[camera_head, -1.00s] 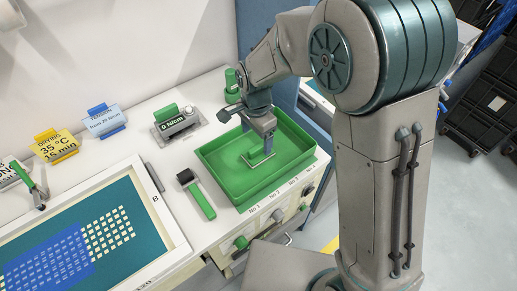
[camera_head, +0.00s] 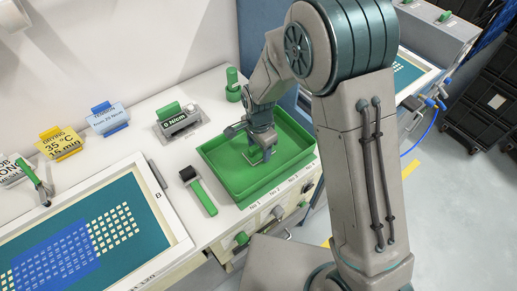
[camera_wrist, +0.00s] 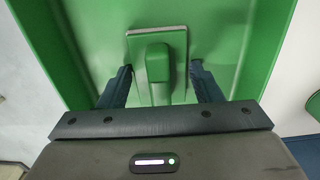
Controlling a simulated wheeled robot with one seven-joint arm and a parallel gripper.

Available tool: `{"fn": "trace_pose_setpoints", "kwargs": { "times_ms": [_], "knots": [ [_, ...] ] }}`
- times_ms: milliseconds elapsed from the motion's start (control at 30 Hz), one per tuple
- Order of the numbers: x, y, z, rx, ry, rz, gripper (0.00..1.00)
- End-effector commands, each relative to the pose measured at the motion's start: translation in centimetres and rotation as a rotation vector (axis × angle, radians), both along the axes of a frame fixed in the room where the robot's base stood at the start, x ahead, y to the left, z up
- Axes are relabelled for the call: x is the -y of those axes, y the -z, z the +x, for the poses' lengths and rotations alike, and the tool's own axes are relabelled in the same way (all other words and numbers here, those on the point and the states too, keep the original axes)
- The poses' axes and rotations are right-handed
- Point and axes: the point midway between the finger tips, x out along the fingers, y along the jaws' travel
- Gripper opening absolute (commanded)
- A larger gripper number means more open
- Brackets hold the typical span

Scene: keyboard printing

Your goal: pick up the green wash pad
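The green wash pad (camera_wrist: 177,40) lies in the green tray (camera_wrist: 225,30), a flat plate with a raised green handle (camera_wrist: 158,66). In the head view the pad (camera_head: 251,159) shows only in part, below my gripper (camera_head: 263,150), which hides the rest. In the wrist view my gripper (camera_wrist: 160,82) is open, with one dark finger on each side of the handle and a gap on both sides. The fingertips reach down into the tray.
The green tray walls (camera_head: 222,184) surround my gripper. A green-handled brush (camera_head: 202,195) lies left of the tray. A gauge (camera_head: 180,120) and a green cylinder (camera_head: 233,85) stand behind it. A printing screen frame (camera_head: 165,222) fills the left of the bench.

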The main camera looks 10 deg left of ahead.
Motion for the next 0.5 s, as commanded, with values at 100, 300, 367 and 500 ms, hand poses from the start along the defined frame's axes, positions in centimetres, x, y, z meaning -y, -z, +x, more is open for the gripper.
{"fn": "trace_pose_setpoints", "kwargs": {
  "times_ms": [100,300,367,500],
  "knots": [
    [-0.01,-0.02,0.01,0.000,0.000,0.000,0.31],
    [-0.02,-0.04,0.01,0.000,0.000,0.000,0.31],
    [-0.02,-0.06,0.01,0.000,0.000,0.000,0.31],
    [-0.04,-0.39,0.03,0.001,0.000,0.001,0.31]
  ]
}}
